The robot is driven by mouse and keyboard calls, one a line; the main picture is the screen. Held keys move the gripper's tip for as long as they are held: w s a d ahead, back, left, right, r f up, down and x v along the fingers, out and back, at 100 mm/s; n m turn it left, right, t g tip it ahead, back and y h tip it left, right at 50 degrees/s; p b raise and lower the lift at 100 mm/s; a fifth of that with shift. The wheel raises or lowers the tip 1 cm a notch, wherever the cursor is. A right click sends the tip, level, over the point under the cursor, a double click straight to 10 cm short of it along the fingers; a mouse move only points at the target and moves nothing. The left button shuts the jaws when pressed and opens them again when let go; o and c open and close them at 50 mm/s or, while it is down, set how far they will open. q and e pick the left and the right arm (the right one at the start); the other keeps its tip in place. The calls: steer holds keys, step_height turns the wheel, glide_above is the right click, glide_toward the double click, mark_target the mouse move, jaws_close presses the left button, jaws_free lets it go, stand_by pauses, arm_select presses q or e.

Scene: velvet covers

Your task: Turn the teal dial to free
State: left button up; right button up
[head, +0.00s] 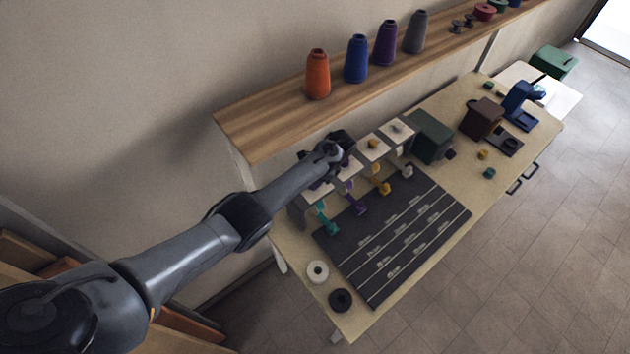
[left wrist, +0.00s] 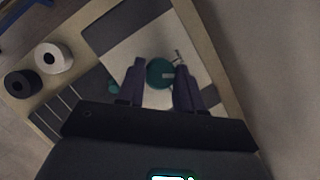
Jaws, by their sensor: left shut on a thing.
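A small mark (left wrist: 178,56) shows on the panel by the dial. In the head view my left gripper hangs over the left end of the row of white-topped units; its arm hides the dial. My right gripper is not in view.
A teal lever (head: 322,222) hangs at the row's front, beside purple (head: 357,207) and yellow (head: 381,186) ones. A dark striped mat (head: 400,255) lies in front. White (head: 317,271) and black (head: 340,299) rolls sit at left. A wooden shelf (head: 270,125) with cones runs behind.

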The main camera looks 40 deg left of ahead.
arm_select(q)
steer(key=n+g+h+b, duration=0.1)
steer(key=n+b, duration=0.2)
steer(key=n, duration=0.2)
steer(key=shift+w+a+f, duration=0.1)
steer(key=shift+n+g+h+b, duration=0.4)
steer(key=shift+n+h+b, duration=0.15)
steer(key=shift+n, duration=0.45)
steer(key=o, duration=1)
steer(key=shift+o, duration=0.2)
